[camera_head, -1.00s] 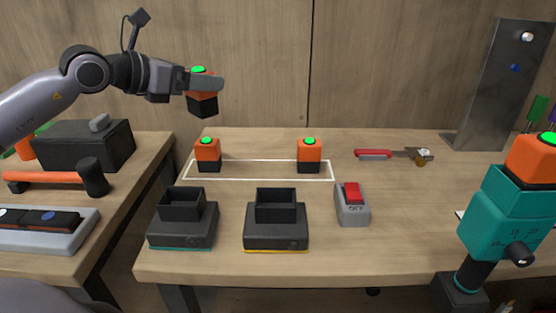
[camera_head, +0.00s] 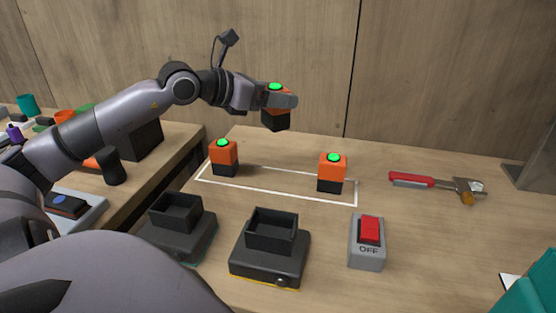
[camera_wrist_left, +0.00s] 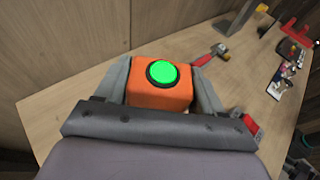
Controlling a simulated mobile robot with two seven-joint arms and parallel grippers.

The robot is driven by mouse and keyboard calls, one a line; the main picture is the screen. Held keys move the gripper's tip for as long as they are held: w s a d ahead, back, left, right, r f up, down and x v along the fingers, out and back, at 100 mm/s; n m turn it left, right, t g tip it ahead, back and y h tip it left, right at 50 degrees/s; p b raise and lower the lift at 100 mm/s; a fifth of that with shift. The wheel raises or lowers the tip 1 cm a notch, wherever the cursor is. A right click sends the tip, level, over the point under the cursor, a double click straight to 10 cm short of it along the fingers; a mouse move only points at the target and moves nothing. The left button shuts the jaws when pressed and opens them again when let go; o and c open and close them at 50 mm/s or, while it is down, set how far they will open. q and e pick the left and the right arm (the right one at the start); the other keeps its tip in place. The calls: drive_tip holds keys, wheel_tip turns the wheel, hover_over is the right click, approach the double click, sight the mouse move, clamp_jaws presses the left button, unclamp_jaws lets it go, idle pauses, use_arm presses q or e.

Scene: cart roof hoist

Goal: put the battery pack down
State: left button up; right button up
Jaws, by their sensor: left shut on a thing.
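My left gripper (camera_head: 282,99) is shut on an orange and black battery pack (camera_head: 276,121) with a green top. It holds the pack in the air above the back of the bench, higher than the packs standing there. In the left wrist view the held pack (camera_wrist_left: 162,92) sits between the two fingers. Two similar battery packs, a left one (camera_head: 224,156) and a right one (camera_head: 332,173), stand upright within a white outlined rectangle (camera_head: 283,196) on the bench. There is bare bench between them. My right gripper is not seen.
Two dark chargers with empty sockets, one left (camera_head: 178,225) and one right (camera_head: 270,250), stand in front of the rectangle. A grey switch box with a red rocker (camera_head: 369,241) reads OFF. A red-handled tool (camera_head: 437,186) lies at right. A side table (camera_head: 165,166) stands at left.

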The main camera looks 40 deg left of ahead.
use_arm(q)
drive_tip(key=shift+f, duration=7.15)
drive_tip(key=shift+b, duration=0.3)
drive_tip(key=o, duration=1.1)
drive_tip(key=shift+f, duration=0.2)
drive_tip(key=shift+r, duration=0.15)
drive_tip(key=shift+p+v, duration=0.8)
drive_tip(key=shift+v, duration=5.2)
